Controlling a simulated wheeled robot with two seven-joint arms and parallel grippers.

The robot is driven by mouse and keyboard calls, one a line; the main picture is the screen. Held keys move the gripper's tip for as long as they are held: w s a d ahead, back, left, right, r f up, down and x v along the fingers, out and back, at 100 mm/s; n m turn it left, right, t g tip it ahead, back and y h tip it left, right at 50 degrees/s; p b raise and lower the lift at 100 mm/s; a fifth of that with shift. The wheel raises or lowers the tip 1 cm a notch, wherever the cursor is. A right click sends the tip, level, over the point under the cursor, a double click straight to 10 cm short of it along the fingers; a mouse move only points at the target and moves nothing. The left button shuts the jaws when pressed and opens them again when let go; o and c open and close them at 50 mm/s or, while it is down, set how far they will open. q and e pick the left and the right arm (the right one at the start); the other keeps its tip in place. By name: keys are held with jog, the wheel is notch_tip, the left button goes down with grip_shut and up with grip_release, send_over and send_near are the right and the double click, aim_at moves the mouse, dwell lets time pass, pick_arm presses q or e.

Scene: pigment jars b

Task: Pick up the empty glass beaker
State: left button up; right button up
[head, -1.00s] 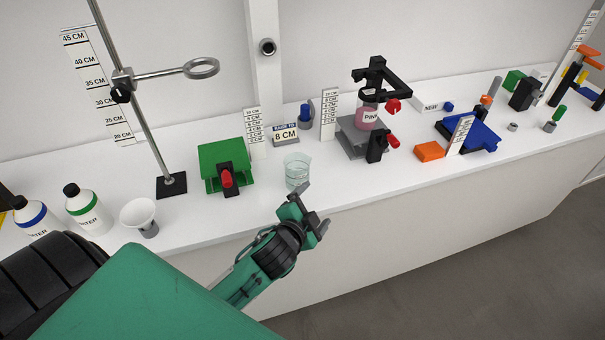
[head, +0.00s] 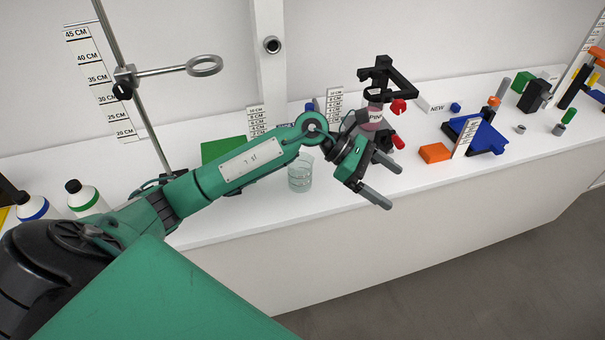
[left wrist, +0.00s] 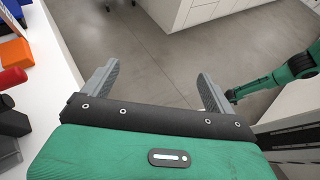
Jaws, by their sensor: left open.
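The empty glass beaker (head: 300,177) stands upright on the white bench, partly hidden behind my left forearm in the head view. My left gripper (head: 388,181) is open and empty, to the right of the beaker and apart from it, over the bench's front edge. The beaker does not show in the left wrist view. My right gripper is not in the head view; a green arm at the right of the wrist view shows no clear jaws.
A jar labelled pink (head: 375,117) on a stand with red knobs (head: 398,106) is just behind my left gripper. An orange block (head: 435,153) and a blue stand (head: 478,135) are to the right. The ring stand (head: 205,66) rises at left.

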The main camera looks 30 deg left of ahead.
pick_arm(q)
jog(key=w+a+f+m+g+y, duration=0.1)
jog(key=w+a+f+m+y, duration=0.15)
jog(key=a+y, duration=0.7)
notch_tip(320, 180, up, 3)
jog(key=g+y, duration=0.1)
jog(key=y, duration=0.2)
send_over(300, 158)
jog(key=s+d, duration=0.2)
jog(key=s, duration=0.1)
jog(key=shift+m, duration=0.45)
jog(key=f+p, duration=0.1)
jog(key=f, duration=0.3)
jog(key=f+p, duration=0.2)
jog(key=f, duration=0.2)
jog(key=shift+w+a+f, duration=0.15)
jog(key=shift+a+f, duration=0.05)
jog(key=shift+f, duration=0.2)
notch_tip(300, 158, down, 4)
jog(key=p, duration=0.2)
jog(key=shift+p, duration=0.3)
jog(key=shift+f, duration=0.3)
jog(key=c, duration=1.1)
jog(key=shift+r, duration=0.1)
